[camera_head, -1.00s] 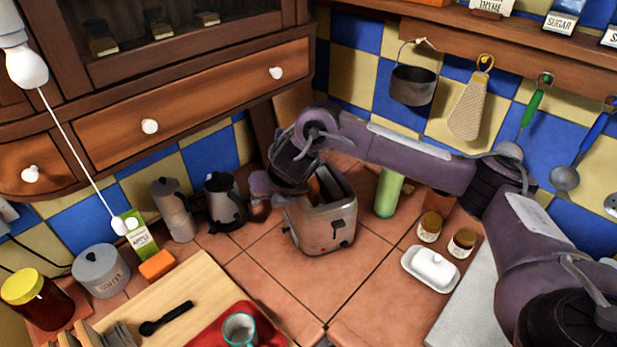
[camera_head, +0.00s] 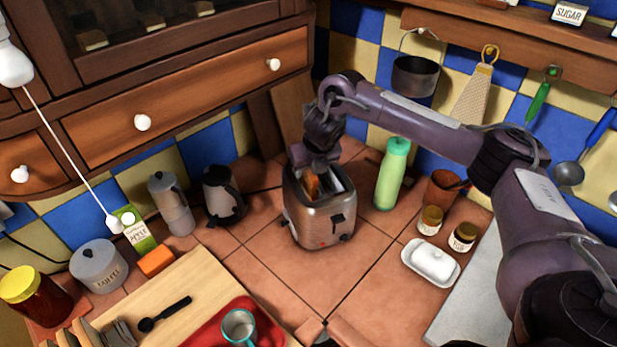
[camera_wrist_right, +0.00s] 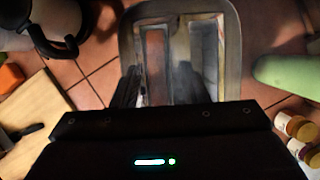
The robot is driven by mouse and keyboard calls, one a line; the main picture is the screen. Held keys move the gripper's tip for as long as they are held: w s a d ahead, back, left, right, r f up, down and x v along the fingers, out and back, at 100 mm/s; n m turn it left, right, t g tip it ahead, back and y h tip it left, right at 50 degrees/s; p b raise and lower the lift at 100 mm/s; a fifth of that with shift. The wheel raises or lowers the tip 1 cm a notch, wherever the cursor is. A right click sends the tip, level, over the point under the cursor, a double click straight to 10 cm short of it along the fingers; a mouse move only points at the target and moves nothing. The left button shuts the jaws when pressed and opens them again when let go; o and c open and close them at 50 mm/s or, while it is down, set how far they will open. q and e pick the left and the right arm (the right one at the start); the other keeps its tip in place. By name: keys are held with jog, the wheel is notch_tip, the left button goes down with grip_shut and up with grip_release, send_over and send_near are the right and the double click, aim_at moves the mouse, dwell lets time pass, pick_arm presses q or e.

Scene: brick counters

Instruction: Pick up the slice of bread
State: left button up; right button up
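The slice of bread (camera_head: 311,187) stands in one slot of the silver toaster (camera_head: 322,222), its browned top showing. In the right wrist view the bread (camera_wrist_right: 154,55) is in the left slot of the toaster (camera_wrist_right: 231,65); the right slot looks pale and empty. My right gripper (camera_head: 313,167) is just above the toaster. In the wrist view its two dark fingers stand apart on either side of the bread's slot, so the gripper (camera_wrist_right: 157,83) is open. I cannot tell whether they touch the bread. My left gripper is out of view.
A dark kettle (camera_head: 222,195) and a moka pot (camera_head: 170,203) stand left of the toaster. A green bottle (camera_head: 391,175), two jars and a butter dish (camera_head: 431,262) stand to its right. The tiles in front are clear, up to a cutting board (camera_head: 187,285) with a red tray.

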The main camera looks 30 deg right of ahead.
jog(key=shift+w+f, duration=0.1)
jog(key=shift+f, duration=0.1)
grip_shut()
jog(key=shift+r, duration=0.1)
